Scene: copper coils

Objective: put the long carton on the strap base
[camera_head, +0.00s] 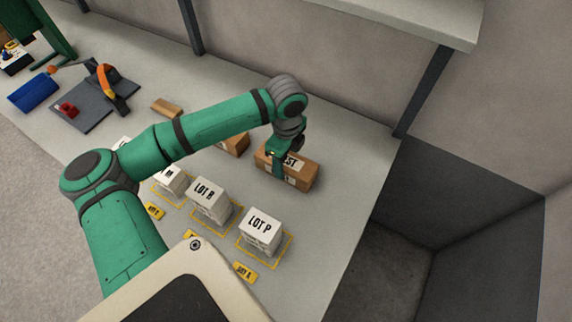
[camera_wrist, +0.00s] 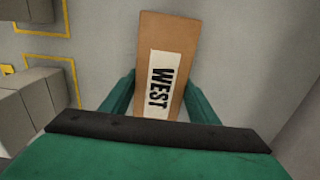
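A long brown carton (camera_head: 300,174) with a white label lies on the table at the right. In the wrist view the carton (camera_wrist: 186,40) shows the word WEST. My gripper (camera_head: 277,168) is down at this carton, with one green finger on each side of it in the wrist view (camera_wrist: 160,90). Both fingertips are close to its sides; I cannot tell whether they press on it. The carton appears to rest on the table. The strap base (camera_head: 94,106), a dark grey plate with an orange strap arch (camera_head: 106,82), lies at the far left.
White boxes marked LOT R (camera_head: 208,200) and LOT P (camera_head: 262,230) stand in yellow outlines in front. Another brown carton (camera_head: 238,144) is partly behind my arm. A small brown block (camera_head: 167,107), a blue item (camera_head: 34,93) and a red item (camera_head: 67,109) lie left.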

